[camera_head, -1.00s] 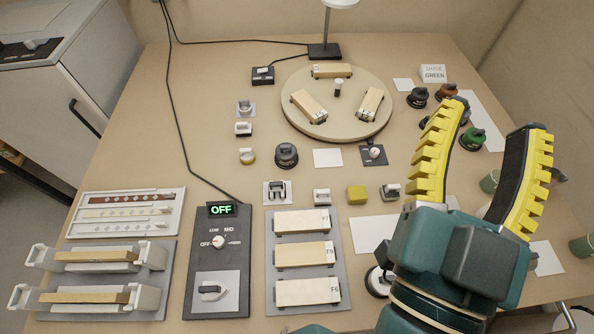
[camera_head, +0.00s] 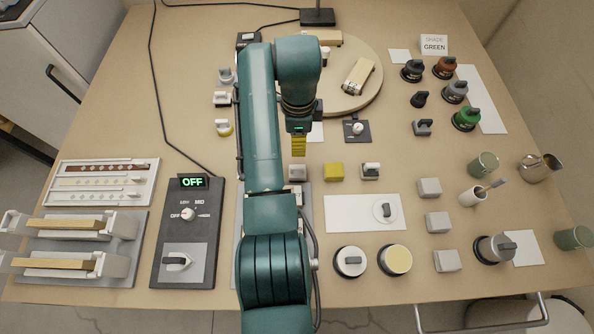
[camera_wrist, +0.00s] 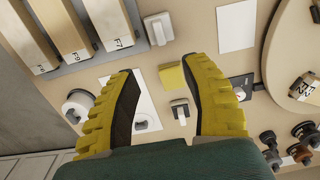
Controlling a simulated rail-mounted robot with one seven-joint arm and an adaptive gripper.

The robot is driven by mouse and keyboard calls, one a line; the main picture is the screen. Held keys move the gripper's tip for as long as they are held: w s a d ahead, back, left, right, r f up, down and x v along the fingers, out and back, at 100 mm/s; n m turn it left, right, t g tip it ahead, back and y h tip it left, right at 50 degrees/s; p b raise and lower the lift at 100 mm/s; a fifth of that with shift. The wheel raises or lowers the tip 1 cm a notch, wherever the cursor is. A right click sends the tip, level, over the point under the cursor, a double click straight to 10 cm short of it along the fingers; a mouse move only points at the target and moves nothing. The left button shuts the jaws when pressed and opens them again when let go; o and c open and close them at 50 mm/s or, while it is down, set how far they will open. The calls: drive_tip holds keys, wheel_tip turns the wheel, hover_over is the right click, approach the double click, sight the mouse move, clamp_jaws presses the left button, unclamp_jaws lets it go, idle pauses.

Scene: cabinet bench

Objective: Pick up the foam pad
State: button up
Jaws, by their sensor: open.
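A small yellow block (camera_head: 333,172), which looks like the foam pad, lies on the bench right of centre. In the wrist view the yellow block (camera_wrist: 171,76) shows in the gap between my fingertips, nearer the right finger, with the bench below. My gripper (camera_wrist: 160,69) is open and empty, with its two yellow ribbed fingers spread. In the head view my gripper (camera_head: 299,146) points down, left of and behind the block. Its height above the block is hard to tell.
A grey-white block (camera_head: 298,172) stands close left of the yellow block, and a grey-and-white item (camera_head: 370,171) close right. A white sheet (camera_head: 350,213) lies in front. The round turntable (camera_head: 372,95) is behind. Bare bench lies between these things.

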sight(298, 167)
wheel_tip(298, 167, down, 11)
drive_tip(key=b, duration=0.3)
drive_tip(key=shift+s, duration=0.1)
wheel_tip(298, 167, down, 5)
drive_tip(key=b, duration=0.3)
drive_tip(key=shift+f, duration=0.2)
drive_tip(key=shift+r, duration=0.1)
drive_tip(key=shift+c, duration=0.4)
clamp_jaws()
